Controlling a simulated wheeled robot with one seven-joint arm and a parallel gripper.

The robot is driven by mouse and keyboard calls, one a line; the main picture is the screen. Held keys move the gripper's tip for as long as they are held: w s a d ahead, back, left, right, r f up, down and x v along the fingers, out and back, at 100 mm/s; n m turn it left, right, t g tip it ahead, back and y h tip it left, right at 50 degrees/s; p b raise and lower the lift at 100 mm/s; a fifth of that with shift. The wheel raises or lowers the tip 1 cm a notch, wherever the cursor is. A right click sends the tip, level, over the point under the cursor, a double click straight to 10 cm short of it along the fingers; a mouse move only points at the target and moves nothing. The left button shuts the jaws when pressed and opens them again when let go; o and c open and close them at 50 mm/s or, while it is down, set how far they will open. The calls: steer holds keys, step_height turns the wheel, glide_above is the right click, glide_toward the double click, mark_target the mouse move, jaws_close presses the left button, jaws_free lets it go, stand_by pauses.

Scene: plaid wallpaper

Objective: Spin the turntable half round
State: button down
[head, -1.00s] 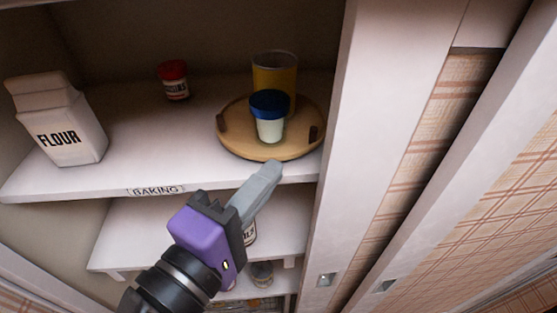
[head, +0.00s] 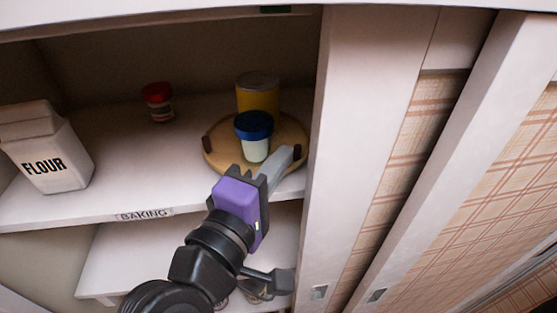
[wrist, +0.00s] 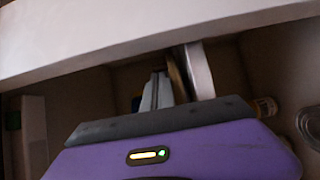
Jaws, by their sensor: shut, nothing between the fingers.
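The turntable (head: 218,158) is a round, light wooden disc on the upper shelf, at its right end. A dark peg (head: 208,145) stands at its left rim. A blue-lidded white jar (head: 256,144) and a taller yellow container (head: 258,94) stand on it. My gripper (head: 287,153) is shut and empty, its grey fingers over the disc's front right rim, right of the jar. The fingers hide that part of the rim; I cannot tell whether they touch it or the right peg. In the wrist view the fingers (wrist: 158,90) point to a brown edge, probably the disc.
A flour bag (head: 45,160) and a red-lidded jar (head: 158,103) stand farther left on the shelf. The shelf's front edge carries a BAKING label (head: 145,214). A white upright panel (head: 350,130) is close on the right.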

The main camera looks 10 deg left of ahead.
steer(key=shift+w+d+r+n+t+y+p, duration=0.1)
steer(key=shift+w+d+n+t+y+p, duration=0.15)
steer(key=shift+d+n+y+p, duration=0.4)
steer(key=shift+w+d+r+n+t+y+p, duration=0.15)
steer(key=shift+w+n+y+p, duration=0.15)
steer(key=shift+y+p, duration=0.6)
steer(key=shift+w+d+f+n+y+p, duration=0.1)
steer(key=shift+d+n+y+p, duration=0.05)
steer(key=shift+n+y+p, duration=0.15)
steer(key=shift+w+d+f, duration=0.1)
steer(key=shift+w+f, duration=0.05)
steer(key=shift+w, duration=0.15)
steer(key=s, duration=0.5)
steer(key=s+a+b, duration=0.1)
steer(key=s, duration=0.1)
steer(key=shift+s, duration=0.4)
